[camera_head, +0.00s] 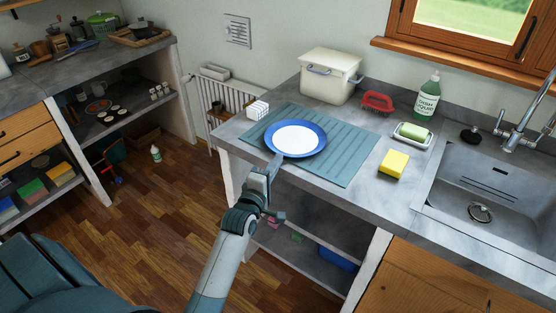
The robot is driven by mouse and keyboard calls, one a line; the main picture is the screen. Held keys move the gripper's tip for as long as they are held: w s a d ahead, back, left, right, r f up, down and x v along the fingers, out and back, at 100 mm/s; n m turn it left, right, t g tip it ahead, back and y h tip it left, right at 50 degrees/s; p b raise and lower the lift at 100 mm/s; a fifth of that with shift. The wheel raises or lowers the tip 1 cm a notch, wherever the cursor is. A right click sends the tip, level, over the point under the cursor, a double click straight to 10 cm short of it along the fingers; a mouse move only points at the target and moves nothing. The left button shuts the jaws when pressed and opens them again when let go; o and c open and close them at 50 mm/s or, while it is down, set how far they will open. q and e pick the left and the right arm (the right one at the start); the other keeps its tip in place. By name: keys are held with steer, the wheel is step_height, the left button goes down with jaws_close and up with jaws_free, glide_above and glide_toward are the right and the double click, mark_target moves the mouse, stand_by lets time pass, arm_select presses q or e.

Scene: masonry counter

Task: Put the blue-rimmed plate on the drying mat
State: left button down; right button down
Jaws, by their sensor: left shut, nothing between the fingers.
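The blue-rimmed plate (295,139) has a white middle and lies flat on the drying mat (345,160), a blue-green ribbed mat on the grey counter. The plate is toward the left part of the mat. My left gripper (276,161) is at the plate's near left edge, by the front of the counter. It is shut with nothing in its fingers. Whether its tips touch the rim cannot be told. My right gripper is not in view.
The sink (485,190) is at right.

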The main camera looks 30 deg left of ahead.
mark_target(287, 164)
arm_select(q)
steer(key=shift+w+d, duration=0.2)
steer(key=shift+w, duration=0.1)
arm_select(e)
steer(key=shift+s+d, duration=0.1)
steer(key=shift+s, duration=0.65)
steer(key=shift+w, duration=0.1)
arm_select(q)
steer(key=shift+w+d, duration=0.1)
steer(key=shift+w, duration=0.1)
steer(key=shift+w+d, duration=0.9)
steer(key=shift+w, duration=0.25)
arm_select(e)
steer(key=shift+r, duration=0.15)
arm_select(q)
steer(key=shift+s+a, duration=0.1)
